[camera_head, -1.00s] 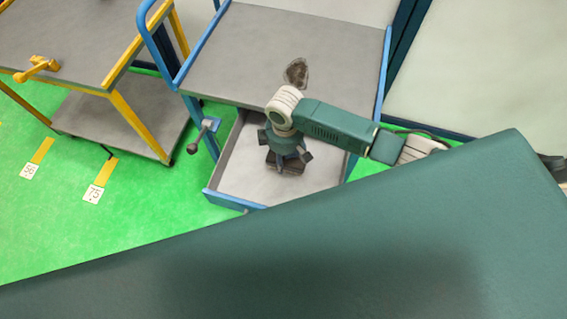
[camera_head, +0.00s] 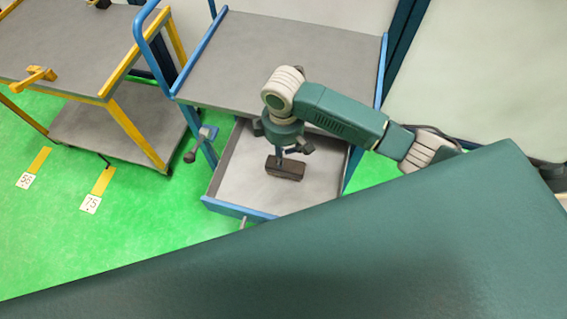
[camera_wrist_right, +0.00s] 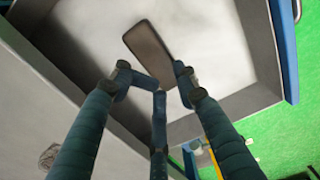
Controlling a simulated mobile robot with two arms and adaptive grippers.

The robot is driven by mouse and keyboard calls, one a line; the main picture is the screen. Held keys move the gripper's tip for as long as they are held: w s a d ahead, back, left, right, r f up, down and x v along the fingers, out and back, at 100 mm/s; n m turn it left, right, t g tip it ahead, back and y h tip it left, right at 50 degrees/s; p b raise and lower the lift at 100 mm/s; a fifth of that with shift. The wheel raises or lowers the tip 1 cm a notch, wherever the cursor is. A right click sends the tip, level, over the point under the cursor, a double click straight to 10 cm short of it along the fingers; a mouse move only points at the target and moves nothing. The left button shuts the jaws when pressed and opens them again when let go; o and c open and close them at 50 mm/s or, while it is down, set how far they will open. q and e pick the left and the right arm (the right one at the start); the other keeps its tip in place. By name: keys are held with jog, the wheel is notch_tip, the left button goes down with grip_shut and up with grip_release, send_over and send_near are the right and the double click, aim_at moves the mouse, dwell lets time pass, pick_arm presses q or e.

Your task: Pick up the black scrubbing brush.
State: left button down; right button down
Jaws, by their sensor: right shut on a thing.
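The black scrubbing brush (camera_head: 285,168) is a dark brown-black block, seen over the pale floor of the open drawer (camera_head: 225,206). My right gripper (camera_head: 292,153) is directly above it, pointing down and shut on it. In the right wrist view the brush (camera_wrist_right: 147,45) extends beyond the fingertips (camera_wrist_right: 160,86), and part of it is hidden between the fingers. I cannot tell whether its underside touches the drawer floor. My left gripper is not in view.
The drawer belongs to a blue-framed cart with a grey top (camera_head: 250,50). A dark round object (camera_head: 298,69) on the top is mostly hidden by my right arm. A vise-like handle (camera_head: 200,142) sticks out at the cart's left. A yellow-framed cart (camera_head: 115,75) stands left.

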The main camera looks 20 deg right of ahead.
notch_tip(320, 180, up, 12)
jog(key=shift+b, duration=0.45)
jog(key=c, duration=0.5)
grip_release()
jog(key=shift+a, duration=0.1)
jog(key=shift+r, duration=0.15)
